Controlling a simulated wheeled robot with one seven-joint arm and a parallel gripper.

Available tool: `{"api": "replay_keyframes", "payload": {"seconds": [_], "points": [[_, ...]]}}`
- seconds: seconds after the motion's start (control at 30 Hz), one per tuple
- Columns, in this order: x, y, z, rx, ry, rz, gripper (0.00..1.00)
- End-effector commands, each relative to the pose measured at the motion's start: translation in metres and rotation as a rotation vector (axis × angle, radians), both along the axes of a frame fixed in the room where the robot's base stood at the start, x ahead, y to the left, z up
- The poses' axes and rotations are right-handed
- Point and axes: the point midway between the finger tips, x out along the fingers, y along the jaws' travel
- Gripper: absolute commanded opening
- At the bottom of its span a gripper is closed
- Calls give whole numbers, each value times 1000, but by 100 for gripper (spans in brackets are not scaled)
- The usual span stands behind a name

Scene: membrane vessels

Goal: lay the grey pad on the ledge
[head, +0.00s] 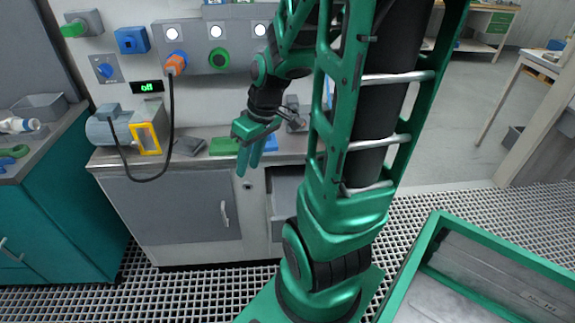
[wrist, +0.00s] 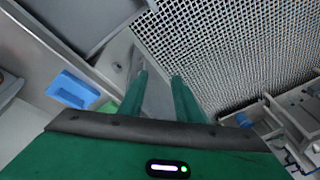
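A dark grey pad (head: 188,146) lies flat on the narrow grey bench top, the ledge-like surface (head: 285,159) above the cabinet. It lies between the yellow-framed machine and a green pad (head: 222,146). My gripper (head: 249,170) points down at the front edge of the bench, to the right of the grey pad and apart from it. Its two green fingers stand apart with nothing between them, as the wrist view (wrist: 158,80) also shows. I cannot make out the grey pad in the wrist view.
A blue block (wrist: 73,88) shows left of my fingers in the wrist view. A yellow-framed machine (head: 147,139) stands at the bench's left, with a black cable hanging in front. A drawer (head: 286,193) is partly open below the bench. Grated floor lies in front.

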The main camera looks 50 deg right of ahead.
Motion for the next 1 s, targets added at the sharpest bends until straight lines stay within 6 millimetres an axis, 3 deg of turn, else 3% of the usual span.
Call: {"api": "replay_keyframes", "payload": {"seconds": [0.2,0.4,0.57,1.0], "points": [[-74,-3,37,-65,159,-305,31],[-122,-2,55,-74,241,-527,31],[-135,-3,59,-71,264,-594,31],[-136,-3,59,-72,266,-597,31]]}}
